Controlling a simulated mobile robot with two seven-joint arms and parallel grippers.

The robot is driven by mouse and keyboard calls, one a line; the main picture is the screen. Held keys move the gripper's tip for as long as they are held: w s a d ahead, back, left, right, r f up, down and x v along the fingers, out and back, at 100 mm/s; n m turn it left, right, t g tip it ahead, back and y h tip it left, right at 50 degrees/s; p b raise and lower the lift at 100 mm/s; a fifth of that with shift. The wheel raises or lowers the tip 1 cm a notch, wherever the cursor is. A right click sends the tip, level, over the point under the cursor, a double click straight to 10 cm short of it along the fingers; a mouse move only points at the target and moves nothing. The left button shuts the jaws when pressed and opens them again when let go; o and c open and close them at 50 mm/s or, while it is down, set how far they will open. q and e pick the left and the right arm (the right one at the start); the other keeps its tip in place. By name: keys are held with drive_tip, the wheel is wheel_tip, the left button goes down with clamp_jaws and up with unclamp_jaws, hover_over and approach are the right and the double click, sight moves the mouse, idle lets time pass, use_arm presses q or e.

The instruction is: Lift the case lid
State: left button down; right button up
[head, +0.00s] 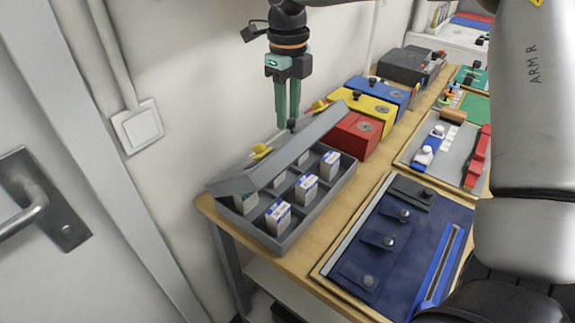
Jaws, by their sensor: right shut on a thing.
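The grey case (318,207) stands at the near left end of the wooden table. Several small white and blue boxes (306,188) stand in the compartments; the lid hides some of the back ones. My left gripper is not in view.
Red (354,135), yellow (369,111) and blue (384,91) boxes stand behind the case along the wall. A dark blue panel with knobs (395,245) lies to the right. A grey tray (455,160) lies beyond it. My right arm covers the right side.

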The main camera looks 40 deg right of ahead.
drive_tip(key=w+p, duration=0.1)
drive_tip(key=w+r+p, duration=0.1)
drive_tip(key=shift+w+a+r+p, duration=0.1)
drive_tip(key=shift+a+r+p, duration=0.1)
drive_tip(key=shift+a+p, duration=0.1)
drive_tip(key=shift+w+a+p, duration=0.1)
drive_tip(key=shift+w+p, duration=0.2)
drive_tip(key=o, duration=1)
drive_tip(key=shift+c, duration=0.2)
